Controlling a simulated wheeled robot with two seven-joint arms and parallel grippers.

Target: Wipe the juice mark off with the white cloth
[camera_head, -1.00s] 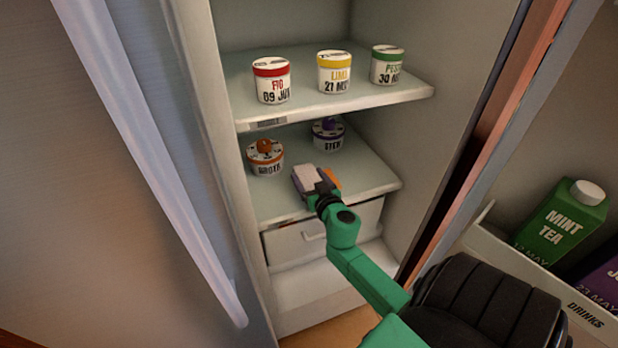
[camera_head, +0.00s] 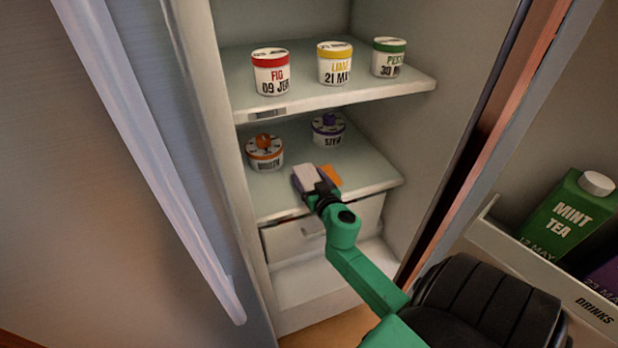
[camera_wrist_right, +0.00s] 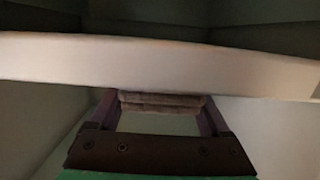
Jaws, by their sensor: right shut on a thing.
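My right gripper (camera_head: 316,184) is shut on the white cloth (camera_head: 306,174) at the lower shelf, near its front edge. The folded cloth also shows between the fingers in the right wrist view (camera_wrist_right: 160,101). The orange juice mark (camera_head: 332,175) shows on the lower shelf (camera_head: 365,170), just right of the cloth; part of it may be hidden by the gripper. I cannot tell whether the cloth presses on the shelf. My left gripper is not in view.
The upper shelf (camera_head: 300,105) with red, yellow and green-lidded tubs overhangs the back. A drawer (camera_head: 340,225) lies below. Door bin (camera_head: 530,255) holds a mint tea carton (camera_head: 568,218).

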